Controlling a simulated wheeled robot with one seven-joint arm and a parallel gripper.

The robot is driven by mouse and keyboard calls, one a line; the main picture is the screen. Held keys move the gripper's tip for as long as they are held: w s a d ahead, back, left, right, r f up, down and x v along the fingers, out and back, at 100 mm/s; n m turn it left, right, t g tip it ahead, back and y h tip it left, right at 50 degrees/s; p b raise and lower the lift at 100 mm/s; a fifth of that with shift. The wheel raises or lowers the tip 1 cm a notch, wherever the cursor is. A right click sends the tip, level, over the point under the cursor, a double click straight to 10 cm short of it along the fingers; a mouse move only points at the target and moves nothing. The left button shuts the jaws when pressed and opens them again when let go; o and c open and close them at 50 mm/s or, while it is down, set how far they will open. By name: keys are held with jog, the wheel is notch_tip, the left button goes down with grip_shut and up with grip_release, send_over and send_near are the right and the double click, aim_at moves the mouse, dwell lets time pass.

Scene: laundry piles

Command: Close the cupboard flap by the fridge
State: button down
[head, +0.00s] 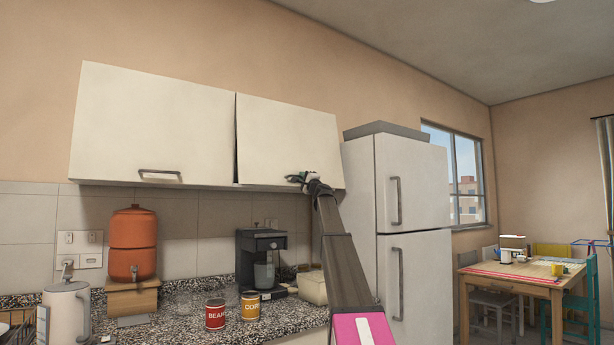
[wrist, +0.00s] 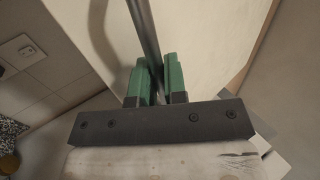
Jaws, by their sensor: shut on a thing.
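The cupboard flap by the fridge (head: 285,135) is the right one of two cream wall-cupboard flaps. It hangs nearly upright, with a thin dark gap along its left edge; I cannot tell if it is fully flush. My gripper (head: 300,178) is at its lower edge, where the handle is mostly hidden by the fingers. In the wrist view, the green fingers of my gripper (wrist: 158,82) are shut on the grey bar handle (wrist: 146,38), one on each side. The cream flap face (wrist: 205,45) lies right behind the handle.
The fridge (head: 412,180) stands just right of the cupboard. The left flap (head: 155,120) hangs upright with its own handle. Below, the speckled counter (head: 185,325) holds a coffee machine (head: 250,260), two cans (head: 215,315), an orange water dispenser (head: 133,242) and a kettle (head: 68,310).

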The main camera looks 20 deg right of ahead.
jog(key=w+a+f, duration=0.1)
jog(key=w+a, duration=0.1)
jog(key=w, duration=0.4)
jog(key=shift+w+a+t, duration=0.2)
jog(key=shift+w+t, duration=0.2)
jog(key=shift+w+f, duration=0.1)
jog(key=shift+w, duration=0.1)
jog(key=c, duration=1.3)
grip_release()
jog(key=shift+w+a, duration=0.1)
jog(key=shift+o, duration=0.5)
jog(key=shift+f, duration=0.15)
